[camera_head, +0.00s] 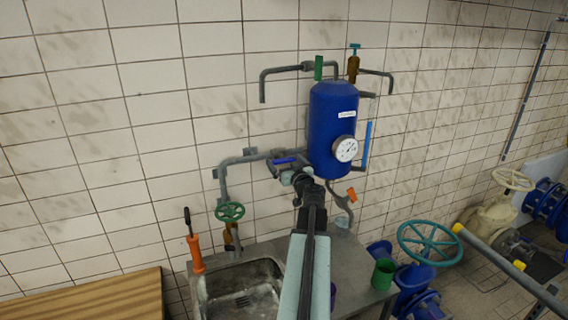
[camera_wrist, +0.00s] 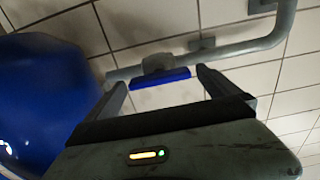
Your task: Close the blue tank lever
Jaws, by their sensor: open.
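The blue tank (camera_head: 333,125) hangs on the tiled wall with a round gauge (camera_head: 345,149) on its lower front. A dark blue lever (camera_head: 285,160) sits on the grey pipe just left of the tank. My gripper (camera_head: 298,178) is just below this lever, beside the tank's lower left. In the wrist view, my gripper (camera_wrist: 160,72) is open, and the blue lever (camera_wrist: 160,80) shows crosswise between the two fingertips. Whether a finger touches it I cannot tell. The blue tank (camera_wrist: 45,95) fills the left of the wrist view.
A light blue handle (camera_head: 367,138) stands upright right of the tank, and an orange handle (camera_head: 351,194) is below it. A metal sink (camera_head: 205,300), an orange-handled tool (camera_head: 195,253), a green cup (camera_head: 383,274) and a green handwheel (camera_head: 230,211) are lower down.

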